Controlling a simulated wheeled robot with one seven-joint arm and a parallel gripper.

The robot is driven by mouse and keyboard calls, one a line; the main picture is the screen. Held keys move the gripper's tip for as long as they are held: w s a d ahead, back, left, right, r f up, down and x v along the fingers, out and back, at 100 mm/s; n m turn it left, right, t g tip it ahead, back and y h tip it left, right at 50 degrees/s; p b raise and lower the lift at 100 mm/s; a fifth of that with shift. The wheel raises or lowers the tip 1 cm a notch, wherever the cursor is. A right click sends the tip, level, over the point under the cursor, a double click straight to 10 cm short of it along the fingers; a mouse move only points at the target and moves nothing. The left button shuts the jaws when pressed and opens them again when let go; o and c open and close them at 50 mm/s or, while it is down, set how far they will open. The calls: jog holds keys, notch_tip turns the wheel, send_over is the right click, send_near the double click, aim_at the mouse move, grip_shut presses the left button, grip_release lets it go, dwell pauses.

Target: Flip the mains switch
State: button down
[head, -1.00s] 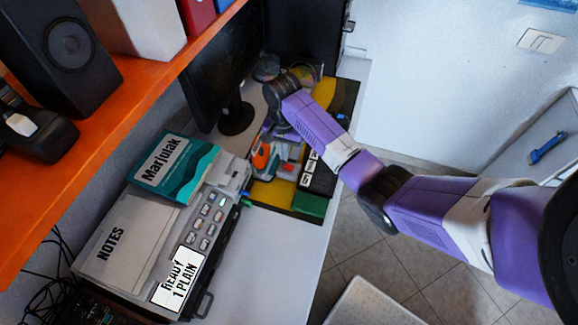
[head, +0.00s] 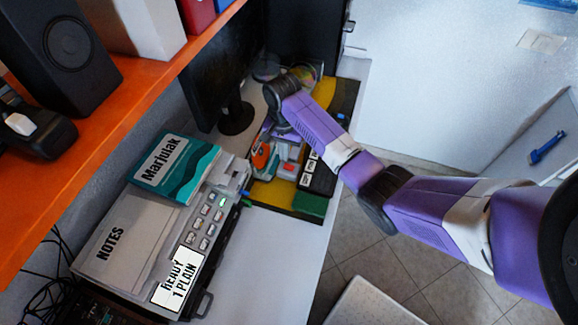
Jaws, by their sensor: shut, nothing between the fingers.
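The grey office machine (head: 226,222) stands on the desk with a button panel and a display label (head: 178,279) reading "READY 1 PLAIN". One button (head: 221,203) on its panel looks green. No switch marked as mains can be made out.
A teal book (head: 174,166) and a NOTES pad (head: 122,243) lie on the machine. A dark monitor (head: 222,80) stands behind. An orange shelf (head: 130,95) with a speaker (head: 64,52) overhangs at left. The desk's front strip (head: 268,265) is clear. A pale switch plate (head: 541,41) is on the wall.

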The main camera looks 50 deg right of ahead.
aim_at(284, 165)
jog(key=shift+f+b, duration=1.05)
jog(key=shift+f, duration=1)
jog(key=shift+r, duration=0.15)
notch_tip(284, 165, up, 5)
jog(key=p, duration=0.5)
jog(key=shift+r+p, duration=0.4)
jog(key=shift+r, duration=0.5)
jog(key=shift+w, duration=0.1)
